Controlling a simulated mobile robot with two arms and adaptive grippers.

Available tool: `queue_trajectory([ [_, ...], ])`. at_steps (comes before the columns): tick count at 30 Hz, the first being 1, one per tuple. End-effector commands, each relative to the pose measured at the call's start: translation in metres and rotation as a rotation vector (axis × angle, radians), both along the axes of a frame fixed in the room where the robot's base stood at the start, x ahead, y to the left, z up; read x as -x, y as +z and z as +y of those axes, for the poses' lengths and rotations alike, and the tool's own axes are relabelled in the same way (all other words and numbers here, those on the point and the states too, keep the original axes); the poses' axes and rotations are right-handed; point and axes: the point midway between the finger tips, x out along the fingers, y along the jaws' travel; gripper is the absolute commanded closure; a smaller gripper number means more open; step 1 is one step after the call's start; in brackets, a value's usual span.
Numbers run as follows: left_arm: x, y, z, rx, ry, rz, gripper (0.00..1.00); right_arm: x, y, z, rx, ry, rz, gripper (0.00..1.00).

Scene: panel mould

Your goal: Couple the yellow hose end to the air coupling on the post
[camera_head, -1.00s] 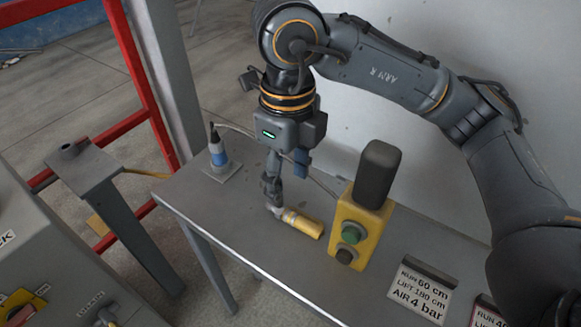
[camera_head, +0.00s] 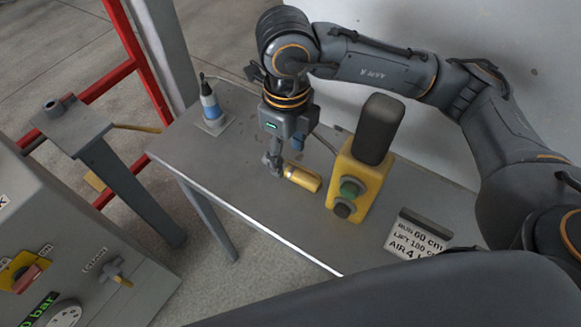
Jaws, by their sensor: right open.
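The yellow hose end (camera_head: 303,177) lies on its side on the grey table, just left of the yellow button box. My right gripper (camera_head: 273,164) points down at its left end. The fingers cover that end; they are open, and I cannot tell whether they touch it. The post (camera_head: 85,135) stands left of the table, with a short grey round air coupling (camera_head: 54,106) on its top plate. The coupling is apart from the hose end. My left gripper is not in view.
The yellow button box (camera_head: 350,190) with a dark top stands close to the right of the hose end. A grey control cabinet (camera_head: 70,240) is at the lower left. The table's (camera_head: 235,190) front left is clear.

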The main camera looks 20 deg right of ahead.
Motion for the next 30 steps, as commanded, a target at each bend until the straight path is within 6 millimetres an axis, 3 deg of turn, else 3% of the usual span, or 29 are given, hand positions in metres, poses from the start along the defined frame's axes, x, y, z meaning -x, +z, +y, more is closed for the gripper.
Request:
queue_trajectory([
  [6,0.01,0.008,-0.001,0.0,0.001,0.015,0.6,0.003,-0.03,-0.005,0.0,-0.002,0.004,0.45],
  [15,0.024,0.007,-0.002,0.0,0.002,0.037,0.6,0.002,-0.037,-0.005,-0.001,-0.001,0.001,0.45],
  [24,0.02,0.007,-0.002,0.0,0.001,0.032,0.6,0.002,-0.036,-0.005,-0.001,-0.001,0.001,1.0],
  [30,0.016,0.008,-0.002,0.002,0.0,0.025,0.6,0.002,-0.036,-0.004,-0.001,-0.001,0.001,1.0],
])
